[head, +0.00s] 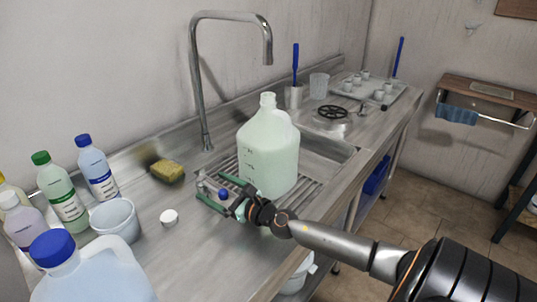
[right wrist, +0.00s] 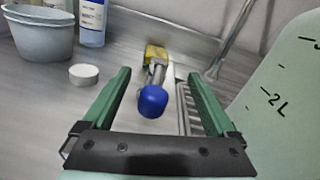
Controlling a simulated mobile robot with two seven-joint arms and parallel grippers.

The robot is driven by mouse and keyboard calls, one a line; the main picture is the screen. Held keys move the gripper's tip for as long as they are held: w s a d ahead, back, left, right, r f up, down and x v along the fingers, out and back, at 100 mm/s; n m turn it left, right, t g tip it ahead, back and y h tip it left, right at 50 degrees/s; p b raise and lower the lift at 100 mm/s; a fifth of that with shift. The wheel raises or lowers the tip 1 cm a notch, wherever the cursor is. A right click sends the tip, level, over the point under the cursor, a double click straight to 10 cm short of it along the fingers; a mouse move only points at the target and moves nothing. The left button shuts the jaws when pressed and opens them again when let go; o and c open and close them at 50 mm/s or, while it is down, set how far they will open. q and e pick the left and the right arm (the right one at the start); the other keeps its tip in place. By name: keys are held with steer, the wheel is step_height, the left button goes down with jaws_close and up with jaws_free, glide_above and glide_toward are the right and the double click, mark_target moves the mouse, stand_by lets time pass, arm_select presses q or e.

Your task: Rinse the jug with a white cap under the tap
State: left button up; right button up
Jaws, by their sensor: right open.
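A pale green translucent jug (head: 268,155), its mouth uncapped, stands upright on the slatted drainer of the sink, close to the tap (head: 200,80). Its marked side fills the right of the right wrist view (right wrist: 285,105). A white cap (head: 169,216) lies on the counter left of the sink; it also shows in the right wrist view (right wrist: 84,74). My right gripper (head: 212,187) is open beside the jug. A blue knob (right wrist: 152,101) on a metal stem shows between its fingers, with no visible grip on it. My left gripper is out of view.
A yellow-green sponge (head: 167,171) lies behind the knob. Bottles, a grey tub (head: 115,219) and a blue-capped jug (head: 88,272) crowd the left. A tray of small cups (head: 368,88) stands beyond the sink.

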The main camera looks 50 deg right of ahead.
steer(key=shift+s+d+f+b, duration=0.1)
steer(key=shift+s+d+b, duration=0.15)
steer(key=shift+s, duration=0.75)
steer(key=shift+s+d+b, duration=0.2)
steer(key=shift+s, duration=0.75)
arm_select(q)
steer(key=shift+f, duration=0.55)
arm_select(e)
steer(key=shift+s, duration=0.25)
